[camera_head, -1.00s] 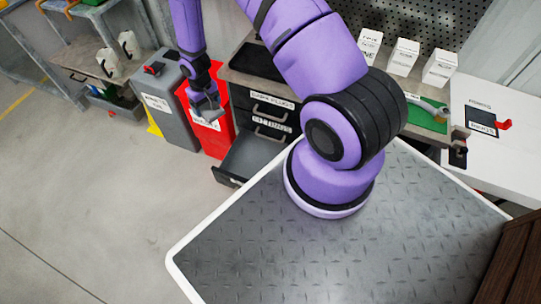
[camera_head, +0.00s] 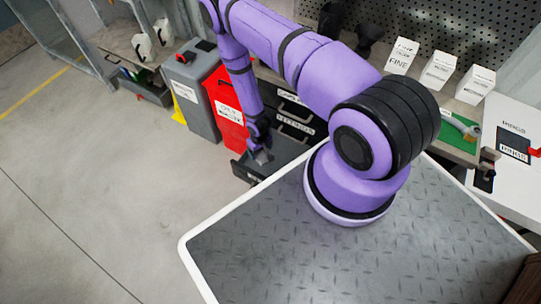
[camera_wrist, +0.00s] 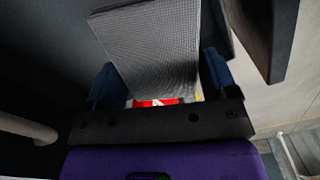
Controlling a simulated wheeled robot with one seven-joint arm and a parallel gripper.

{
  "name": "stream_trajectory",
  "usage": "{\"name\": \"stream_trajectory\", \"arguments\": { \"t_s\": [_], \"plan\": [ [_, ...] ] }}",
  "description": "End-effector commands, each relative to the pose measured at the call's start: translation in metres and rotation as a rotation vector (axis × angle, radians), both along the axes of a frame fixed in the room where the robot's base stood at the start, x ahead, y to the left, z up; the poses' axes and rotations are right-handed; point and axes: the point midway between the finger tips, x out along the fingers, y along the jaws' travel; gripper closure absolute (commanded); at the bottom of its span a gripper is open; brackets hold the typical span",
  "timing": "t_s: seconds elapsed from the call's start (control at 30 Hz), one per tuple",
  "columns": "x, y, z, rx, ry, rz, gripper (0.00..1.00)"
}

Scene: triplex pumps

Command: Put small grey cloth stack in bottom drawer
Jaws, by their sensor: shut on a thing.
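My gripper (camera_head: 261,154) points down at the open bottom drawer (camera_head: 243,173) of the black drawer unit in the head view. The stack shows as a small grey patch (camera_head: 262,157) in the head view. Whether it touches the drawer floor cannot be told. My arm hides part of the drawer unit.
A red bin (camera_head: 226,100) stands just left of the drawer unit, with a grey bin (camera_head: 188,90) beyond it. The closed upper drawers (camera_head: 295,115) sit above the open one. White boxes (camera_head: 438,70) stand on the bench. The floor (camera_head: 110,190) at left is clear.

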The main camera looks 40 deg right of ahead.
Motion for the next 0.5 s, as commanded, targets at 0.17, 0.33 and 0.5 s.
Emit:
{"name": "stream_trajectory", "arguments": {
  "t_s": [0.17,0.33,0.5],
  "plan": [
    [-0.001,0.0,-0.042,0.0,0.002,0.001,0.45],
    [-0.001,0.0,-0.074,0.0,0.001,0.0,0.45],
    [0.0,0.0,-0.088,0.0,0.0,-0.001,0.45]
  ]
}}
